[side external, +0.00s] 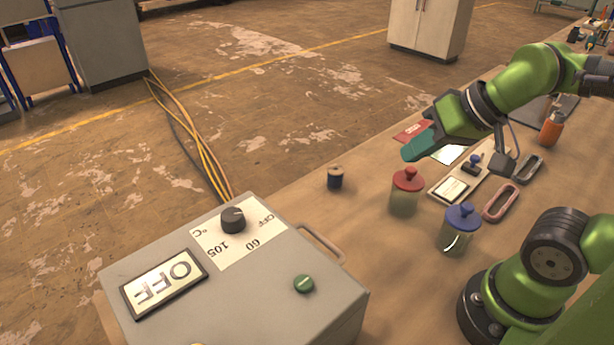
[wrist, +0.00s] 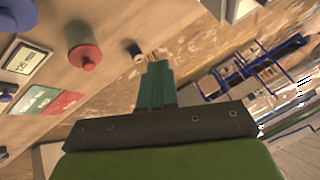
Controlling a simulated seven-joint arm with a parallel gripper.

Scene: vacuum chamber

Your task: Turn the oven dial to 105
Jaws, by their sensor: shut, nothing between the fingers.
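The oven dial (side external: 233,220) is a black knob on top of the grey oven box (side external: 310,310) at the lower left of the side external view. Its white scale plate (side external: 262,232) carries OFF, 60, 105 and °C, and the dial's white mark lies toward OFF. The display (side external: 165,283) reads OFF. My gripper (side external: 408,154) is shut and empty above the bench, up and right of the oven and apart from it. In the wrist view my gripper (wrist: 156,68) shows its teal fingers together; the dial is not in that view.
A green button (side external: 304,284) and a handle (side external: 322,243) are on the oven. A pink loop (side external: 501,203) lies at the right.

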